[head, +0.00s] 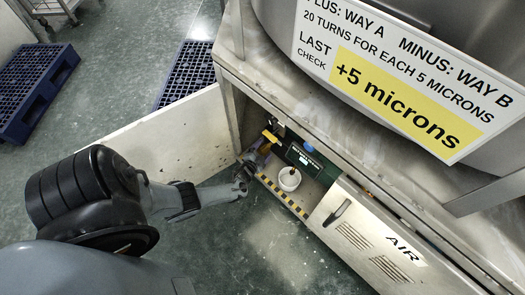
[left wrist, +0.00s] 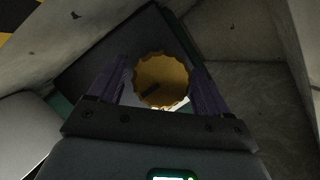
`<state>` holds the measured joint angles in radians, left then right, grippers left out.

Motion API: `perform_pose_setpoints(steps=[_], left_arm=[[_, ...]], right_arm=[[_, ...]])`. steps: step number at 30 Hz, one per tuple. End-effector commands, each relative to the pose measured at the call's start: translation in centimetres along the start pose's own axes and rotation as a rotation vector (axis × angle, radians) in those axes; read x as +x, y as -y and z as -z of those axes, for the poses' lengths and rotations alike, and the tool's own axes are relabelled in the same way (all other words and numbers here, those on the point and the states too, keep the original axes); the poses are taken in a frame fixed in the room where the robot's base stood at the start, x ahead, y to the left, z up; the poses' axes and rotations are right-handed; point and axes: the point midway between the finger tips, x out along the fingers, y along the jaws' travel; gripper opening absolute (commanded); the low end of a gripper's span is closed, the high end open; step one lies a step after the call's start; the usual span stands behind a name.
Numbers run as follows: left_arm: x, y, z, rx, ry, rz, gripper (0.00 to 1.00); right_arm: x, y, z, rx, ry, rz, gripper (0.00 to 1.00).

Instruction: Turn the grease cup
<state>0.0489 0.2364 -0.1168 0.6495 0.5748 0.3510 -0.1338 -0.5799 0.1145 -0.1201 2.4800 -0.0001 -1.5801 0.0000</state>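The grease cup (left wrist: 162,80) shows in the left wrist view as a round brass-yellow cap with a scalloped rim and a dark mark on its face. My left gripper (left wrist: 160,85) has its two purple fingers on either side of the cap. A narrow gap shows by the left finger; the right finger lies close to the rim, and I cannot tell if it touches. In the head view my left gripper (head: 257,155) reaches into the open cabinet low on the machine, and I cannot make out the cap there. My right gripper is not in view.
The cabinet also holds a white cup (head: 289,179), a dark green box (head: 312,162) and a yellow part (head: 271,137). An "AIR" panel (head: 368,236) is at right. The sign (head: 400,75) reads "+5 microns", plus way A, minus way B.

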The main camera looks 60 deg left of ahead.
Motion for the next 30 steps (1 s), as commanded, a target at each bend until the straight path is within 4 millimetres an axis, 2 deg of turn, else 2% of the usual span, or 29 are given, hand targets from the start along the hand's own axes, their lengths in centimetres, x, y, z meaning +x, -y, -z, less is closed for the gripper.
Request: perform_pose_setpoints(steps=[8,13,17,24,30], left_arm=[[0.0,0.0,0.0,0.0,0.001,0.0,0.81],[-0.9,0.2,0.1,0.0,0.001,-0.001,0.81],[-2.6,0.3,0.2,0.0,0.003,-0.002,0.81],[-6.9,0.3,0.3,-0.002,0.002,-0.002,0.81],[-9.5,0.1,0.2,-0.001,0.001,-0.001,0.81]], right_arm=[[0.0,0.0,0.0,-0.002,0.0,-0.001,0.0],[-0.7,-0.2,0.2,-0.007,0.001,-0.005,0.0],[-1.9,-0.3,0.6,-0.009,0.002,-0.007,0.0],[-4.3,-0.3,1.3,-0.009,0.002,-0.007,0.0],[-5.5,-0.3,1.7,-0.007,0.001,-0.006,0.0]])
